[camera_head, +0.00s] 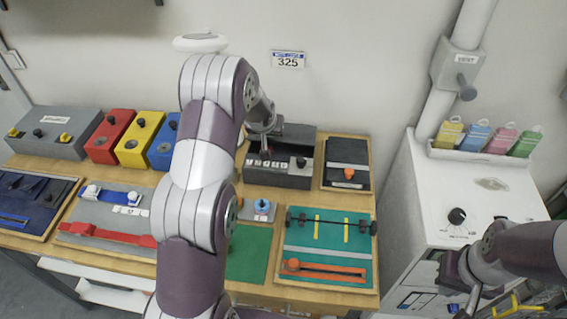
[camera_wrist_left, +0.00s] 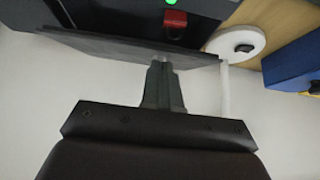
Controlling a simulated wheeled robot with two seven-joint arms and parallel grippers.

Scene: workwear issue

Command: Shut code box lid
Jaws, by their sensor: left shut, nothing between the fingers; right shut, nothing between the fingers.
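The dark grey code box (camera_head: 275,178) stands at the back of the wooden table, with a row of white digit tiles and a black knob on its front. Its dark lid (camera_head: 297,134) appears raised at the rear. My left gripper (camera_head: 266,150) is shut and empty at the lid. In the left wrist view its fingertips (camera_wrist_left: 162,63) are at the dark lid panel (camera_wrist_left: 100,47); contact is unclear. A green light and a red part (camera_wrist_left: 174,23) show on the box there. My right gripper (camera_head: 468,308) is shut and empty at lower right, away from the box.
Red (camera_head: 110,136), yellow (camera_head: 140,140) and blue (camera_head: 163,145) boxes stand left of the code box. A black panel with an orange knob (camera_head: 347,162) is to its right. A white cabinet (camera_head: 430,185) stands right of the table. My left arm hides part of the table.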

